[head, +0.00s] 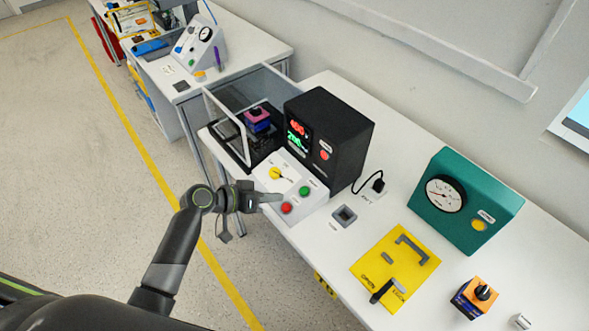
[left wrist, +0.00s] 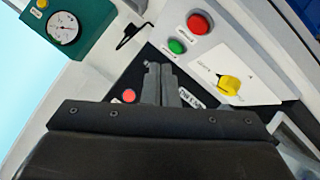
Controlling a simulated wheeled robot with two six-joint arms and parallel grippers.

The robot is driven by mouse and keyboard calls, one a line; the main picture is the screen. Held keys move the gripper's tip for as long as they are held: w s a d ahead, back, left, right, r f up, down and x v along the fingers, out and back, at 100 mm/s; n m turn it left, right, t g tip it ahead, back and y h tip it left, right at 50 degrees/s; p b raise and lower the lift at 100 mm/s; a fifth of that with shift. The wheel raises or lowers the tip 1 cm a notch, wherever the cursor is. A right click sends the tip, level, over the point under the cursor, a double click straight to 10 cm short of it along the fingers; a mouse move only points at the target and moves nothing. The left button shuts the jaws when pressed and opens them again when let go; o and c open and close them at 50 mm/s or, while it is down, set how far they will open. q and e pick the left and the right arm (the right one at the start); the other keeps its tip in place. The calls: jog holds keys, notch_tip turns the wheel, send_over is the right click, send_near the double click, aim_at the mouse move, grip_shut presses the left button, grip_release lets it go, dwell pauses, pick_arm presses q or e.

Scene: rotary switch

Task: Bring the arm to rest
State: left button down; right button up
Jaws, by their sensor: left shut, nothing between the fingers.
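The yellow rotary switch knob (head: 275,174) sits on a white sloped control panel, with a green button (head: 304,191) and a red button (head: 287,208) beside it. My left gripper (head: 272,197) is shut and empty, with its fingers over the panel's front edge between knob and red button in the head view; I cannot tell whether it touches. In the left wrist view the shut fingers (left wrist: 163,84) show, with the yellow knob (left wrist: 229,86) to their right and the red button (left wrist: 198,24) and green button (left wrist: 177,46) above. My right gripper is not in view.
A black box (head: 335,135) with lit digits stands behind the panel, beside an open clear-sided chamber holding a purple-and-pink block (head: 257,119). A teal gauge box (head: 468,200), a yellow plate (head: 412,248) with handles and an orange-black block (head: 475,297) stand to the right. Floor at left is clear.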

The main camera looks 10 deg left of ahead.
pick_arm(q)
jog(key=s+a+f+g+y, duration=0.1)
jog(key=s+a+f+y, duration=0.1)
jog(key=s, duration=0.4)
jog(key=s+a+f+g+y, duration=0.1)
jog(key=s+a+f+y, duration=0.15)
jog(key=s, duration=0.45)
jog(key=s+a+r+n+g+y, duration=0.1)
jog(key=s+a+r+n+y, duration=0.1)
jog(key=s+a+y, duration=0.45)
jog(key=s+a+r+n+g+y, duration=0.1)
jog(key=s+a+r, duration=0.2)
jog(key=s, duration=0.6)
notch_tip(320, 180, down, 24)
jog(key=w+a+g+b, duration=0.1)
jog(key=a, duration=0.1)
jog(key=s+d+f+g+h+b, duration=0.1)
jog(key=s+d+f, duration=0.1)
jog(key=s+f, duration=1.3)
notch_tip(320, 180, down, 4)
jog(key=shift+s+r, duration=0.25)
jog(key=shift+s, duration=0.05)
